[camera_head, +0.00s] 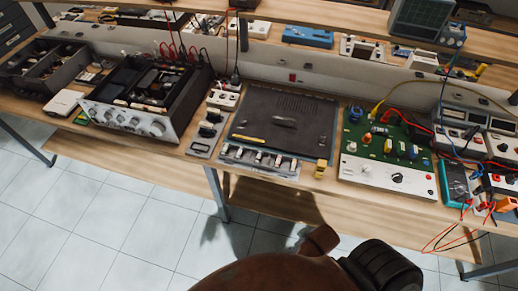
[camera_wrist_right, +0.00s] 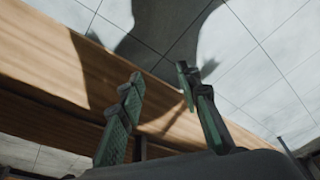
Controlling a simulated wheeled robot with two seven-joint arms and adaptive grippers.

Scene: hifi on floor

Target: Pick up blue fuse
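Several blue parts sit on the green circuit board (camera_head: 352,140) in the head view: a round blue part (camera_head: 355,113) at its back left and a small blue part (camera_head: 412,152) at its front right. They are too small to tell which one is the blue fuse. My right gripper (camera_wrist_right: 160,80) shows in the right wrist view with its two green-padded fingers apart and nothing between them. Wooden boards lie beside it and tiled floor shows past the fingers. No blue fuse shows in that view. My left gripper is in neither view.
The wooden workbench (camera_head: 140,153) is crowded. A shelf (camera_head: 300,16) runs above the back.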

